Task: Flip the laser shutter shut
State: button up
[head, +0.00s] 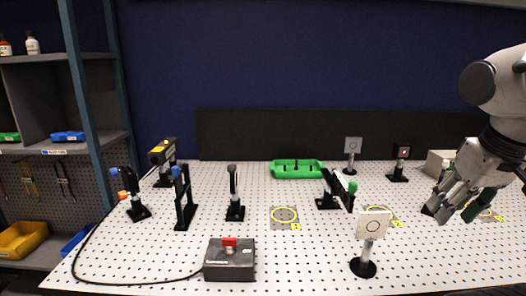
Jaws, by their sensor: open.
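My gripper (457,214) is open at the right of the head view, fingers pointing down and left over the board. Dark parts partly hidden behind it stand on the board. Which mount is the laser shutter I cannot tell for sure. A black mount with a tilted arm and green tip (350,187) stands left of my gripper, apart from it. A black post with a blue knob (183,198) stands at the left. The laser (162,153), a dark body with a yellow label, is behind it.
The white perforated board (330,270) carries a grey box with a red switch (230,259) and cable, a white target card (373,225), a green tray (297,168) and several yellow-ringed plates (284,216). Shelves (60,145) stand at left. The board's front right is clear.

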aim_at(179, 182)
jog(key=k+j+z, duration=0.1)
jog(key=z, duration=0.25)
jog(key=k+z, duration=0.65)
jog(key=i+u, duration=0.1)
jog(key=u, duration=1.7)
jog(key=i+j+z, duration=0.2)
jog(key=i+j, duration=0.15)
jog(key=j, duration=0.15)
